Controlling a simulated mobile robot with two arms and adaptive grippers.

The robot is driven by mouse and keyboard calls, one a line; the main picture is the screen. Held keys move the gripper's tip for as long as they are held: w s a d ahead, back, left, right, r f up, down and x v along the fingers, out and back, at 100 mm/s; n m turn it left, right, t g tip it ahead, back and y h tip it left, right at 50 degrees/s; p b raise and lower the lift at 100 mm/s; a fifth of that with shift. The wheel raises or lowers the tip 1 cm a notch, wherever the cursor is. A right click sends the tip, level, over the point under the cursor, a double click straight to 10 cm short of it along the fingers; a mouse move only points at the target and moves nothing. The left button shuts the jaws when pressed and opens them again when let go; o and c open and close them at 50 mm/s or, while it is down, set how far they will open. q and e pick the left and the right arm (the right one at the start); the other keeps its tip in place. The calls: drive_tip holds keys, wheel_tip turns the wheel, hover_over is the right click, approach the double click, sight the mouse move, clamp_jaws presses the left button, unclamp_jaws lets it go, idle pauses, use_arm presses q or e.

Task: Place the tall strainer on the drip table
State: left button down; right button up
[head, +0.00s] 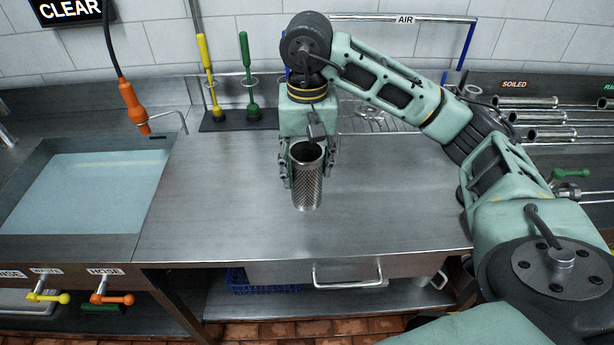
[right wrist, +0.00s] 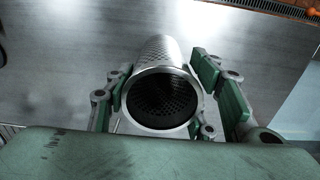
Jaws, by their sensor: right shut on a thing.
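The tall strainer (head: 307,188) is a perforated metal cylinder with an open top, upright over the middle of the steel drip table (head: 400,215). My right gripper (head: 307,172) comes down from above, with its fingers on both sides of the strainer's upper part, shut on it. The right wrist view shows the strainer's round rim and dark inside (right wrist: 162,98) between the fingers (right wrist: 165,105). Whether its base touches the table is hard to tell. My left gripper is not in view.
A water-filled sink (head: 85,190) lies to the left. A yellow brush (head: 209,75) and a green brush (head: 247,75) stand at the back. A wire rack (head: 375,118) sits behind my arm. Soiled metal tubes (head: 535,117) lie at the right. The table's front is clear.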

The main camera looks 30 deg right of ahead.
drive_tip(key=w+d+f+p, duration=0.3)
drive_tip(key=w+f, duration=0.3)
drive_tip(key=f, duration=0.2)
drive_tip(key=shift+w+d+f, duration=0.25)
drive_tip(key=shift+d+f, duration=0.05)
drive_tip(key=shift+d, duration=0.35)
drive_tip(key=shift+f, duration=0.2)
drive_tip(key=o, duration=1.3)
